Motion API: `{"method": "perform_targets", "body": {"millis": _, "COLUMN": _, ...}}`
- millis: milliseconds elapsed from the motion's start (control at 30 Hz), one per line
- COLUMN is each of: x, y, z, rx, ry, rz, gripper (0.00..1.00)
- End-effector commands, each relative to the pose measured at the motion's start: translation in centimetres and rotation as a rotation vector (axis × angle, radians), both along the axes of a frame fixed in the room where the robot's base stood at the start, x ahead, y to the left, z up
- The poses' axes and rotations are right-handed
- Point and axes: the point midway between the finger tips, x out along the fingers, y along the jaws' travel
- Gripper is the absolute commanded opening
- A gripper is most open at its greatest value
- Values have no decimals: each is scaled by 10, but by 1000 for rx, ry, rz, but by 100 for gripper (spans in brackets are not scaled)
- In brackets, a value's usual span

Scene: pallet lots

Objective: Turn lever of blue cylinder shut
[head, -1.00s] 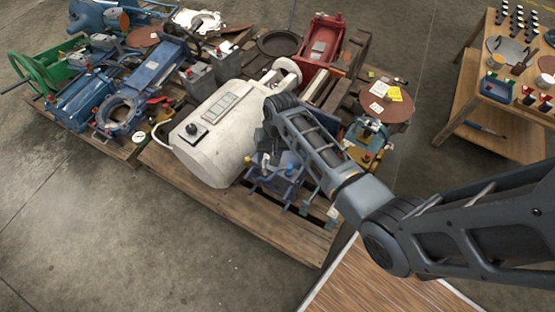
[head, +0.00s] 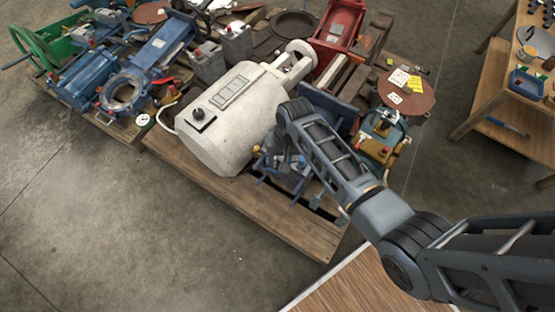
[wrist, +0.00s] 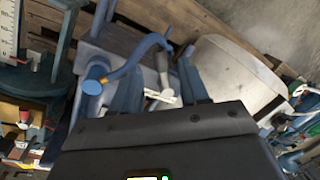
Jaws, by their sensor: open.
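In the wrist view a blue frame or body carries a curved blue pipe (wrist: 138,58) with a round blue end. A grey lever-like handle (wrist: 162,72) stands beside it, with a small white label near its lower end. My gripper (wrist: 158,82) is open, with one finger on each side of this handle; I cannot tell whether they touch it. In the head view blue equipment (head: 268,168) sits low at the pallet's front edge, and my arm hides much of it and the gripper. I cannot make out the whole blue cylinder.
A large white cylindrical machine (head: 228,125) lies just left of my arm. Blue and green machinery (head: 85,80) crowds the left pallet. A round brown disc with labels (head: 408,92) stands to the right. Open concrete floor (head: 150,240) lies in front of the pallets (head: 290,232).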

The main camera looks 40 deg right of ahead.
Motion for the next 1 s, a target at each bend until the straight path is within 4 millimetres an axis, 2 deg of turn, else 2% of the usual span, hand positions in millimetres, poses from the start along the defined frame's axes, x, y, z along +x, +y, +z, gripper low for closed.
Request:
{"method": "perform_targets", "body": {"millis": 33, "x": 1, "y": 1, "z": -8, "rx": 0, "ry": 1, "rz": 0, "gripper": 44}}
{"method": "perform_targets", "body": {"millis": 200, "x": 2, "y": 3, "z": -21, "rx": 0, "ry": 0, "rz": 0, "gripper": 44}}
{"method": "perform_targets", "body": {"millis": 533, "x": 3, "y": 4, "z": -23, "rx": 0, "ry": -1, "rz": -1, "gripper": 43}}
{"method": "perform_targets", "body": {"millis": 1000, "x": 2, "y": 3, "z": -23, "rx": 0, "ry": -1, "rz": -1, "gripper": 0}}
